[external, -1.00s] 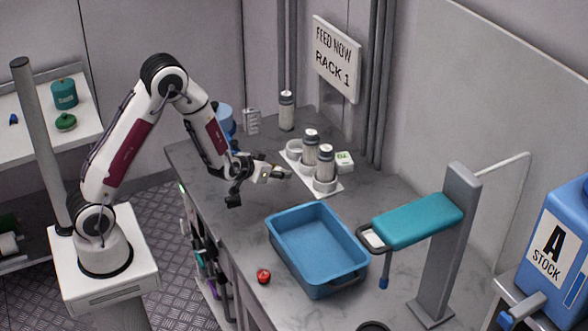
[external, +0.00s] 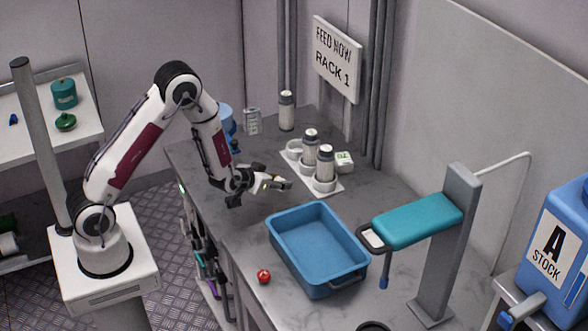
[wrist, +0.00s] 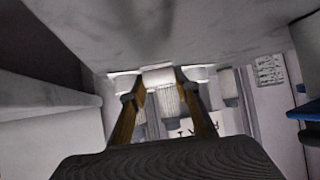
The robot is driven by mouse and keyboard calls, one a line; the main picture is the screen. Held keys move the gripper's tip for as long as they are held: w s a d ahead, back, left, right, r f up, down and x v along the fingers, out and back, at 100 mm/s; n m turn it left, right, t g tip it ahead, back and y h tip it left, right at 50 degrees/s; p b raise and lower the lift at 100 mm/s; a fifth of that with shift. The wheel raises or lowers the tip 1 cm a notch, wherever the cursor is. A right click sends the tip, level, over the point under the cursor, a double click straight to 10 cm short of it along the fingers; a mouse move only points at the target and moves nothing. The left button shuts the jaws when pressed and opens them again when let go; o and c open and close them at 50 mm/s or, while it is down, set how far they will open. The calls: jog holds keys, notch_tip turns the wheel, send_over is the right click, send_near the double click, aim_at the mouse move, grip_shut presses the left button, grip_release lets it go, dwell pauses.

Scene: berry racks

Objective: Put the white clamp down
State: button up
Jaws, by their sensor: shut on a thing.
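My gripper (external: 277,184) is low over the grey counter, left of the white bottle holder and behind the blue tray. In the wrist view its two brownish fingers (wrist: 159,92) are closed in on a small pale piece (wrist: 157,76), which looks like the white clamp. The clamp's shape is mostly hidden by the fingers and is too small to make out in the external view. I cannot tell whether it touches the counter.
A teal-topped stand (external: 418,220) is at the right. Counter between gripper and tray is clear.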

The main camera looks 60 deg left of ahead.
jog(key=shift+f, duration=1.1)
jog(key=shift+f, duration=0.1)
jog(key=o, duration=0.8)
jog(key=shift+o, duration=0.2)
jog(key=v, duration=1.2)
jog(key=shift+r, duration=0.2)
